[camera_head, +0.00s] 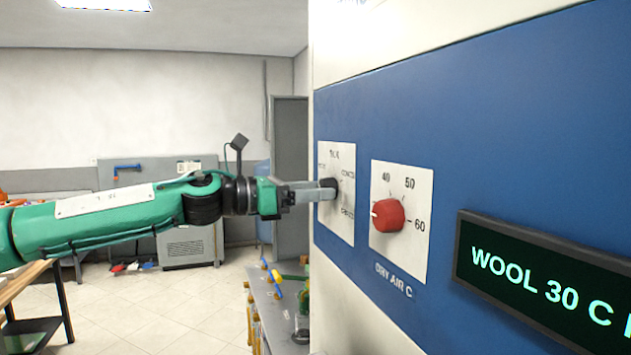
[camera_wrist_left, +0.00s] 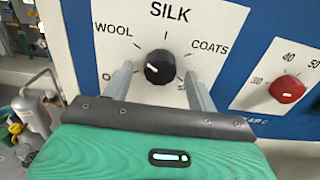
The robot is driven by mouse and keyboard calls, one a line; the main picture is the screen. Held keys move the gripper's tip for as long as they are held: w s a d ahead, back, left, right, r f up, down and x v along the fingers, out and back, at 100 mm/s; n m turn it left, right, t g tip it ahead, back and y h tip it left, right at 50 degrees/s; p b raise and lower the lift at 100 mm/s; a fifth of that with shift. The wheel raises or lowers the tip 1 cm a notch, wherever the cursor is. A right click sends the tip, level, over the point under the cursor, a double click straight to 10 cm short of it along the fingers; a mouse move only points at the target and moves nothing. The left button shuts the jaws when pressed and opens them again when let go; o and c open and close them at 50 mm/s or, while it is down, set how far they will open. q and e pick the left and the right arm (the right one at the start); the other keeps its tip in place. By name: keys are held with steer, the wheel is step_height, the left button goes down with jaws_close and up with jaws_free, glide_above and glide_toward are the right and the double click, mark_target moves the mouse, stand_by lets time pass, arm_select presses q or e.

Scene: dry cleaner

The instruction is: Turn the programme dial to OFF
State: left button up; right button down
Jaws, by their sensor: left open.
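The programme dial is a black round knob (camera_wrist_left: 160,67) on a white plate on the blue panel. Around it I read WOOL at upper left, SILK at top and COATS at right; an "O" shows at lower left, with the rest of that label hidden by a finger. My left gripper (camera_wrist_left: 159,73) is open, one finger on each side of the knob; I cannot tell whether they touch it. In the head view the left gripper (camera_head: 318,192) reaches the dial (camera_head: 329,183) from the left. The knob's pointer direction is unclear. My right gripper is not in view.
A red dial (camera_head: 388,215) marked 40, 50, 60 sits right of the programme dial. A dark display (camera_head: 545,275) reads WOOL 30 C. A grey bench (camera_head: 277,310) with yellow and blue handles stands below. Open tiled floor lies at left.

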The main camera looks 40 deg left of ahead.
arm_select(q)
steer(key=shift+w+d, duration=0.15)
steer(key=shift+w, duration=0.2)
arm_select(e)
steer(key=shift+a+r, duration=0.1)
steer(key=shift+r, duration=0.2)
arm_select(q)
steer(key=shift+c, duration=0.2)
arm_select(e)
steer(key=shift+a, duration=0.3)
arm_select(q)
steer(key=c, duration=0.9)
steer(key=shift+c, duration=0.2)
